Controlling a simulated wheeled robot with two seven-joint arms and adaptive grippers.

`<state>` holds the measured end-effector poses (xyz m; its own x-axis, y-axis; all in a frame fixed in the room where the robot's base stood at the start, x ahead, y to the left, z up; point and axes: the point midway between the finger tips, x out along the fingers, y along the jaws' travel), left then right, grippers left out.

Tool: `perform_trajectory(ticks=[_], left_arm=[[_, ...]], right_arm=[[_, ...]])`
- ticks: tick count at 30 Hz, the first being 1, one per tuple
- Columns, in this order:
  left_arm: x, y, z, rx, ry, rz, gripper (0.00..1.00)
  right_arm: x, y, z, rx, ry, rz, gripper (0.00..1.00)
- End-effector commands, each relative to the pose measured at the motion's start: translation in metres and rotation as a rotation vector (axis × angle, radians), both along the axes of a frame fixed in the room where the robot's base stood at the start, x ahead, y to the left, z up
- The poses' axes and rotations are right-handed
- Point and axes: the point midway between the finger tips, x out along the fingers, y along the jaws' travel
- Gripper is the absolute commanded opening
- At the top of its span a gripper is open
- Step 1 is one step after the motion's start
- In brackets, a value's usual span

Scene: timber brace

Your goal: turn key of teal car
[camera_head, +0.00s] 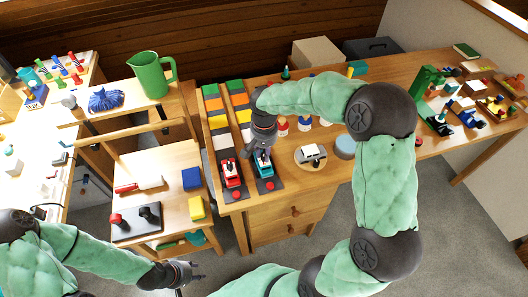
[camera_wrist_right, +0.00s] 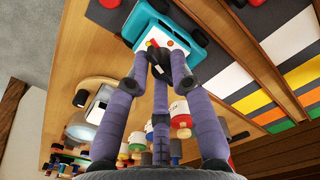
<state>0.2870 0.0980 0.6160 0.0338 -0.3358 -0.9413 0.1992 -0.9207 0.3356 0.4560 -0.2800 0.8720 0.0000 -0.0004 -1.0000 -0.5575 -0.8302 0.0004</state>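The teal car (camera_head: 264,168) stands on a dark lane strip at the front of the wooden table, beside a red car (camera_head: 230,174). In the right wrist view the teal car (camera_wrist_right: 197,36) shows a white face with small red and yellow parts. My right gripper (camera_head: 262,154) is right over it; in the wrist view its fingertips (camera_wrist_right: 160,55) reach the white face. The fingers hide the key, and I cannot tell whether they hold it. My left gripper (camera_head: 196,272) hangs low over the floor, away from the cars; its fingers are too small to read.
Coloured lane strips (camera_head: 240,115) run back behind the cars. A round board with a white toy (camera_head: 311,153) and several small bottles stand to the right.

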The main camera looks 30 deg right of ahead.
Motion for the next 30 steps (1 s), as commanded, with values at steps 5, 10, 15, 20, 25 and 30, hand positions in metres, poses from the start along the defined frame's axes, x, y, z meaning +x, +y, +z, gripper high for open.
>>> perform_trajectory(ticks=[5, 10, 15, 20, 25, 30], left_arm=[[0.0000, 0.0000, 0.0000, 0.000, 0.000, 0.000, 0.40], [0.0000, 0.0000, 0.0003, 0.000, 0.000, 0.000, 0.40], [0.0000, 0.0000, 0.0016, 0.000, 0.000, 0.000, 0.40], [0.0000, -0.0001, 0.0034, 0.000, 0.000, 0.000, 0.40], [0.0000, 0.0000, 0.0052, 0.000, 0.000, 0.000, 0.40], [-0.0001, 0.0000, 0.0062, 0.000, 0.000, 0.000, 0.40]], right_arm=[[0.0000, 0.0007, -0.0001, 0.001, 0.000, 0.000, 0.00], [0.0000, 0.0009, 0.0000, 0.001, 0.000, -0.017, 0.00], [-0.0001, 0.0009, 0.0001, 0.001, 0.000, -0.077, 0.00], [-0.0001, 0.0009, 0.0003, 0.001, 0.000, -0.184, 0.00], [-0.0001, 0.0008, 0.0005, 0.001, 0.000, -0.336, 0.00], [-0.0002, 0.0007, 0.0001, 0.001, 0.001, -0.498, 0.00]])
